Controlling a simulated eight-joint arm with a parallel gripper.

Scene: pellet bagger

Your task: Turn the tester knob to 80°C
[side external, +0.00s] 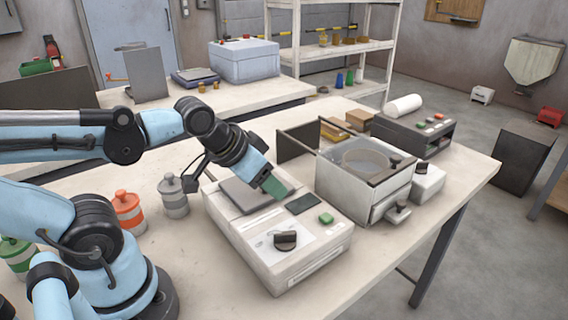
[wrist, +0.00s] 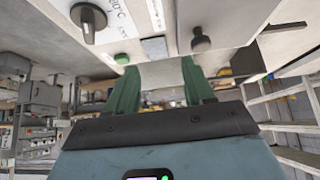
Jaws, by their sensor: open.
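The tester (side external: 290,235) is a white box on the table, with a grey lid, a dark display and a green button (side external: 326,217) on top. Its black knob (side external: 285,240) sits on a white dial plate near the front; the knob also shows at the upper left in the wrist view (wrist: 89,20). Part of a "°C" marking shows beside it there, but the setting is too small to read. My gripper (side external: 272,188) is above the tester's lid, behind the knob and apart from it. In the wrist view its green fingers (wrist: 160,88) are spread and empty.
A white machine with a clear-topped chamber (side external: 365,165) stands right of the tester. A grey canister (side external: 173,197) and an orange-and-white one (side external: 128,212) stand to its left. Bare table (side external: 350,285) lies in front at right.

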